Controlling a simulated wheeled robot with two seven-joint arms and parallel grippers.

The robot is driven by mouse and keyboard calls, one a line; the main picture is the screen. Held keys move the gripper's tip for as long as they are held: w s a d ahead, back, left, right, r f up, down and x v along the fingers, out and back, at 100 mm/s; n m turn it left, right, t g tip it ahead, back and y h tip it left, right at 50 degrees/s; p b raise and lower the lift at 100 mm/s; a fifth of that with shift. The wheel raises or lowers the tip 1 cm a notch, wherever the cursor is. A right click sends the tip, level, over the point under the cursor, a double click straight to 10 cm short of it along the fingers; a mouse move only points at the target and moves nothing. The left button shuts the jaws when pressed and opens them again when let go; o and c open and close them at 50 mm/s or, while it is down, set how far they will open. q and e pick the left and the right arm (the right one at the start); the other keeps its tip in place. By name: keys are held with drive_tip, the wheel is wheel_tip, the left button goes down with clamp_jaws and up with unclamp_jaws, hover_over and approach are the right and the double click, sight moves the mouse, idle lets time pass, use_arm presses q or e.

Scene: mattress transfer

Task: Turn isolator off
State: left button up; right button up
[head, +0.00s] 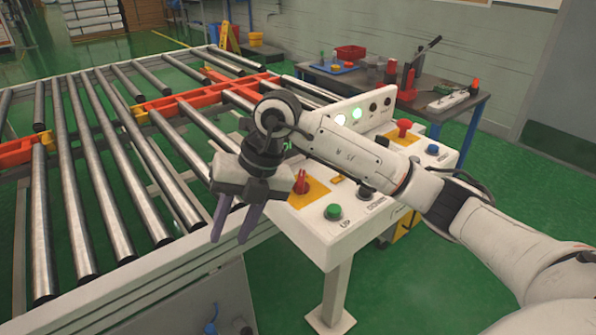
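A white control panel (291,221) on a post stands beside the roller conveyor. A red switch handle (302,182) stands on a yellow plate near the panel's left end, and looks like a rotary isolator. Another red knob (403,127) on a yellow plate sits farther back. I cannot read labels naming either one. My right gripper (231,236) hangs over the conveyor's edge, just left of the near red handle. Its two dark fingers point down, apart, with nothing between them. It is not touching the handle. My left gripper is not in view.
A green button (333,212) and a dark knob (365,191) are on the panel, with lit lamps (357,113) on its raised back. My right arm crosses above the panel. The roller conveyor (110,190) fills the left. A tool table (440,105) stands behind.

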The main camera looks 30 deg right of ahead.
sight(301, 177)
drive_tip(key=w+d+r+m+t+h, duration=0.1)
drive_tip(key=w+d+r+m+h, duration=0.1)
drive_tip(key=d+r+h, duration=0.45)
drive_tip(key=w+d+r+m+t+h, duration=0.1)
drive_tip(key=d+r+m, duration=0.2)
drive_tip(key=d, duration=0.7)
drive_tip(key=x, duration=1)
drive_tip(key=shift+w+d+r+p, duration=0.1)
drive_tip(key=shift+w+d+p, duration=0.1)
drive_tip(key=shift+p, duration=0.15)
clamp_jaws()
